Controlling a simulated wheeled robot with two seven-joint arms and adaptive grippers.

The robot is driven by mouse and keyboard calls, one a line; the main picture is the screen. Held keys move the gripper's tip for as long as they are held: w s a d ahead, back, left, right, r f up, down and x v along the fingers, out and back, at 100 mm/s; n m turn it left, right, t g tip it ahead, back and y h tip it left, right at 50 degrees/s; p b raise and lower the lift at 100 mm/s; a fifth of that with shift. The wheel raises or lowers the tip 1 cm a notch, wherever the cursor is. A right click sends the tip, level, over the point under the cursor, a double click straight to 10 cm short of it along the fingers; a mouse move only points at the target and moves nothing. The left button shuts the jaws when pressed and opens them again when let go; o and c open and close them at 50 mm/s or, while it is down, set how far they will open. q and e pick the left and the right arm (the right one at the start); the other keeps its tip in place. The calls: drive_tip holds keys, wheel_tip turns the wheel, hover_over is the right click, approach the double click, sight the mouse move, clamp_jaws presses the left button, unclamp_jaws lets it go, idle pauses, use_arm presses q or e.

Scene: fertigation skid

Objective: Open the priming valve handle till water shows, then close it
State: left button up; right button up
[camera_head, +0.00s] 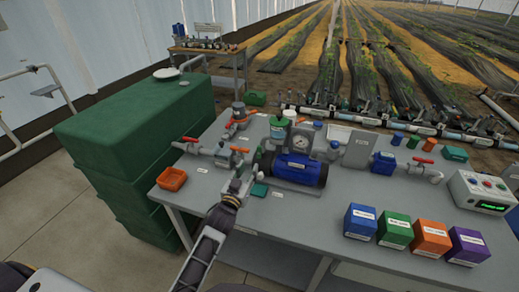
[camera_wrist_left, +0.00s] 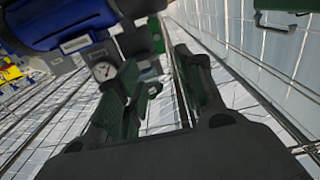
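Several orange-red valve handles show in the head view: one on the pipe near the pump (camera_head: 238,149), one on the tank outlet (camera_head: 190,139), one further back (camera_head: 236,122) and one at the right (camera_head: 423,160). I cannot tell which is the priming valve. The blue pump (camera_head: 300,170) stands mid-table, with a gauge (camera_head: 300,142) behind it; the gauge also shows in the left wrist view (camera_wrist_left: 103,72). My left gripper (camera_head: 241,184) is left of the pump, in front of the near valve. Its fingers (camera_wrist_left: 158,85) are apart, with no clear grip on anything. No water is visible. My right gripper is out of view.
A green tank (camera_head: 135,125) stands left of the table. An orange tray (camera_head: 172,179) sits at the table's left edge. Blue (camera_head: 360,221), green (camera_head: 395,230), orange (camera_head: 431,238) and purple (camera_head: 467,246) boxes line the front right. A control box (camera_head: 482,190) stands at the right.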

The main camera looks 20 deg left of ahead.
sight(259, 150)
use_arm(q)
drive_tip(key=shift+w, duration=0.15)
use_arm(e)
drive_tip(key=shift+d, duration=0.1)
use_arm(q)
drive_tip(key=shift+w+d+p, duration=0.15)
drive_tip(key=shift+w+p, duration=0.2)
drive_tip(key=shift+w, duration=6.45)
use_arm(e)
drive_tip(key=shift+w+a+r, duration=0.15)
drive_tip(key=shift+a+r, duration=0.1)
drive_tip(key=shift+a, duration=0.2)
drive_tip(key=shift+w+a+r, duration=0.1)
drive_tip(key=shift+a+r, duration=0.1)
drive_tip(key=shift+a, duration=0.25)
use_arm(q)
clamp_jaws()
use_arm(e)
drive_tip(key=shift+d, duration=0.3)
